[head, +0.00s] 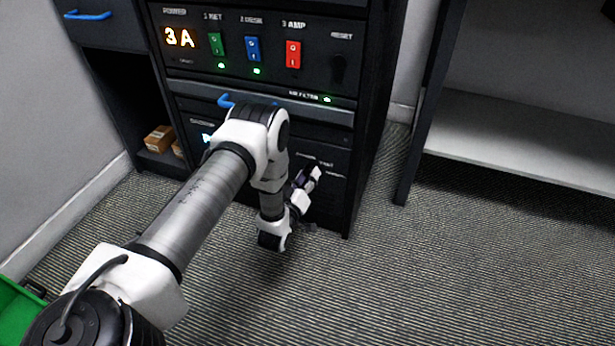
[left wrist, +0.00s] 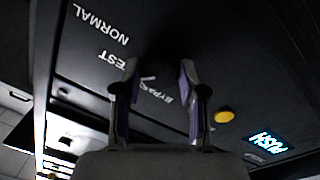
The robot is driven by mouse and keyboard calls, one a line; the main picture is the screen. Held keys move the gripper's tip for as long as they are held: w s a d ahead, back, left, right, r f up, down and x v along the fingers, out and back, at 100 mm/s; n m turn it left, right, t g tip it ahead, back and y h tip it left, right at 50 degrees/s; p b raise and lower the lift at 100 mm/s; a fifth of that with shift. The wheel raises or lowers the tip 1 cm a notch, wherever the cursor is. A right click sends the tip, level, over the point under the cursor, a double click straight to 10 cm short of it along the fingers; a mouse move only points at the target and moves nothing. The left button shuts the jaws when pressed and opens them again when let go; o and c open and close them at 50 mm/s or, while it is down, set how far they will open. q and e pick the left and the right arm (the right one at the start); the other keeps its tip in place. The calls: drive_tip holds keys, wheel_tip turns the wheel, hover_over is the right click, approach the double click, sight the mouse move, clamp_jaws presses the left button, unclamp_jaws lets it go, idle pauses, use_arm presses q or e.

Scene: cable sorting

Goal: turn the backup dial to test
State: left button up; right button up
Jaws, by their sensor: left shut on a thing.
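The backup dial (left wrist: 165,52) is a dark knob on a black panel in the left wrist view, with the labels NORMAL, TEST and BYPASS beside it. My left gripper (left wrist: 158,78) is shut on the dial, one finger on each side. Part of the TEST and BYPASS lettering is hidden by the fingers. A short white mark shows between the fingers, but I cannot tell which label the dial points to. In the head view my left gripper (head: 312,178) is at the lower right of the rack, and the dial is hidden there. My right gripper is not in view.
The rack's upper panel (head: 330,80) has a lit 3A display and green, blue and red switches. A blue handle (head: 226,101) sits below. Carpet (head: 400,270) is clear at right.

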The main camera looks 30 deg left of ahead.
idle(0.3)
use_arm(q)
drive_tip(key=o, duration=1.1)
drive_tip(key=shift+o, duration=0.2)
drive_tip(key=s+d, duration=0.1)
drive_tip(key=s, duration=0.6)
drive_tip(key=shift+s+d+f, duration=0.15)
drive_tip(key=shift+d, duration=0.05)
